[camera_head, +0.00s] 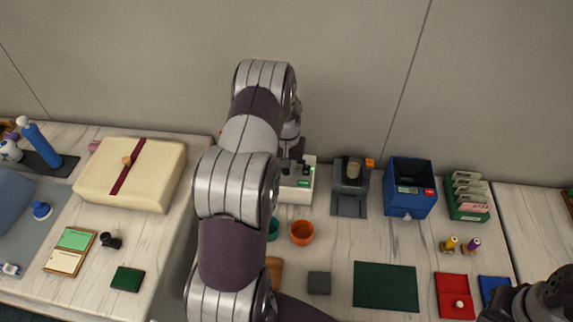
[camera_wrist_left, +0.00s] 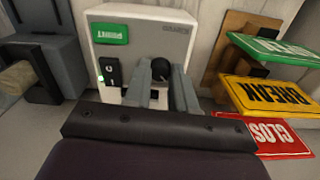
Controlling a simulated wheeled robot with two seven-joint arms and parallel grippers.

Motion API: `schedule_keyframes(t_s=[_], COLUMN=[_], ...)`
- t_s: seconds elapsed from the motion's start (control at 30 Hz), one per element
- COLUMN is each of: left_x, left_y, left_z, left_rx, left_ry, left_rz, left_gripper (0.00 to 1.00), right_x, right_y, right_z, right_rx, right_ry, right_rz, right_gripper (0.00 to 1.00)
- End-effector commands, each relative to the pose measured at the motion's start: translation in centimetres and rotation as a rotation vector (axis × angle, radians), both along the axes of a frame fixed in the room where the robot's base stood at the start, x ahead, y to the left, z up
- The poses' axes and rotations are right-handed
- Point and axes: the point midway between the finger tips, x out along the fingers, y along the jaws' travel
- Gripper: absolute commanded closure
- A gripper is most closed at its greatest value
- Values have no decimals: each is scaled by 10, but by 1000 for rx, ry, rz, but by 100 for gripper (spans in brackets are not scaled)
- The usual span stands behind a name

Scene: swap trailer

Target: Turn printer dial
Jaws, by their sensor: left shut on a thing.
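The printer is a small white box (camera_head: 297,190) at the back of the table in the head view, partly hidden by my left arm. In the left wrist view the white printer (camera_wrist_left: 112,62) appears upside down, with a green PRINT label (camera_wrist_left: 108,34) and a black switch panel (camera_wrist_left: 110,72) beside a small green light. Its black dial (camera_wrist_left: 160,68) sits between the fingertips of my left gripper (camera_wrist_left: 163,82), which is shut on it. In the head view the left gripper (camera_head: 291,163) is small and dark at the printer. Part of my right arm's end (camera_head: 535,300) shows at the bottom right; its fingers are unclear.
A grey machine (camera_head: 350,188), a blue box (camera_head: 410,190) and a green card rack (camera_head: 468,196) stand right of the printer. An orange bowl (camera_head: 302,232) is in front. Coloured signs (camera_wrist_left: 268,95) on a wooden stand are close beside the printer.

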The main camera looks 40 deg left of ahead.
Motion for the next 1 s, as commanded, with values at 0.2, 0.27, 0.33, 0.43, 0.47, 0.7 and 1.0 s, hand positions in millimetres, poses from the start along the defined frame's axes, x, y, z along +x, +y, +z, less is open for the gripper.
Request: schedule_keyframes(t_s=[0.2, 0.27, 0.33, 0.43, 0.47, 0.7, 1.0], left_x=[1, 1, 1, 1, 1, 1, 1], left_y=[0, 0, 0, 0, 0, 0, 0], left_z=[1, 1, 1, 1, 1, 1, 1], left_rx=[1, 1, 1, 1, 1, 1, 1], left_ry=[-2, -2, -2, -2, -2, -2, -2], left_rz=[101, 121, 138, 154, 157, 166, 164], left_gripper=[100, 100, 100, 100, 100, 100, 49], right_x=[0, 0, 0, 0, 0, 0, 0], right_y=[0, 0, 0, 0, 0, 0, 0], right_z=[0, 0, 0, 0, 0, 0, 0], right_rx=[0, 0, 0, 0, 0, 0, 0], right_ry=[0, 0, 0, 0, 0, 0, 0], right_rz=[0, 0, 0, 0, 0, 0, 0], right_gripper=[76, 76, 76, 76, 76, 76, 76])
